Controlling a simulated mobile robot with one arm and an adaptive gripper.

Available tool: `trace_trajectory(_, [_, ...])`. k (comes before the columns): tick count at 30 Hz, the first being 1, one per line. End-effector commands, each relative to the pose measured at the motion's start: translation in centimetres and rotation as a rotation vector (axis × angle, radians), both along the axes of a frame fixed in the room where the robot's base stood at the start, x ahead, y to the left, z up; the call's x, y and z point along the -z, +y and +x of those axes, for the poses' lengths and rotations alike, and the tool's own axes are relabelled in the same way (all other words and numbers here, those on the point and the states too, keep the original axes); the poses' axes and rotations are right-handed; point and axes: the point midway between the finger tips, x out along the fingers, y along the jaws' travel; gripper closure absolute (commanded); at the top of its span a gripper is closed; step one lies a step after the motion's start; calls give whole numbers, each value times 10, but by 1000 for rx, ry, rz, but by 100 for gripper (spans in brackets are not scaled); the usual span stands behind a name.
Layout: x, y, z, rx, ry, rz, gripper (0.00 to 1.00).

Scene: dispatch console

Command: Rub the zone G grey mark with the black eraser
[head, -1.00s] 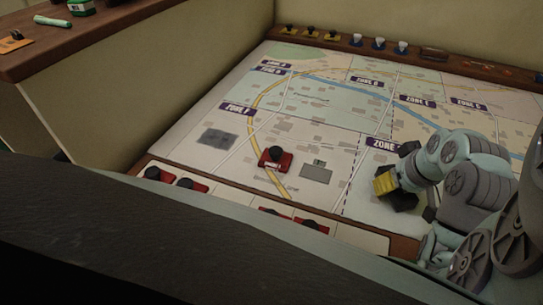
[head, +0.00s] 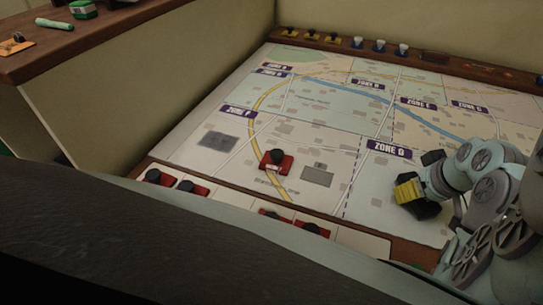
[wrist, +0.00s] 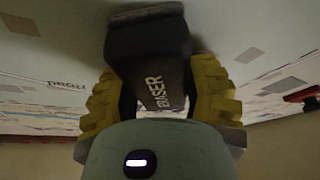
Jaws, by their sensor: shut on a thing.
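My gripper (head: 412,198) is over the zone G part of the map, right of and below the purple ZONE G label (head: 388,150). In the wrist view, its yellow-padded fingers are shut on the black eraser (wrist: 150,62), with white lettering on its side. The eraser's far end is at or very close to the map surface; I cannot tell if it presses on it. I cannot make out a grey mark in zone G; the gripper and arm cover part of that zone.
A dark grey smudge (head: 218,141) lies in zone F. A red piece with a black knob (head: 276,160) stands on the map beside a grey rectangle (head: 317,175). More red pieces (head: 190,187) line the front ledge. Blue and yellow pieces stand along the back ledge (head: 430,56).

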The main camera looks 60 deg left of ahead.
Motion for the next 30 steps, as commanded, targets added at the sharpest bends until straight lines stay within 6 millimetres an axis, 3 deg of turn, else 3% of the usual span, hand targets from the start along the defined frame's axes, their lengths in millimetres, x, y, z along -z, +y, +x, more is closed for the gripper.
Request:
trace_trajectory(5, [0,-4,0,9,7,-12,93])
trace_trajectory(23, [-58,-2,0,4,2,-6,93])
trace_trajectory(30, [-59,-1,0,4,3,-4,93])
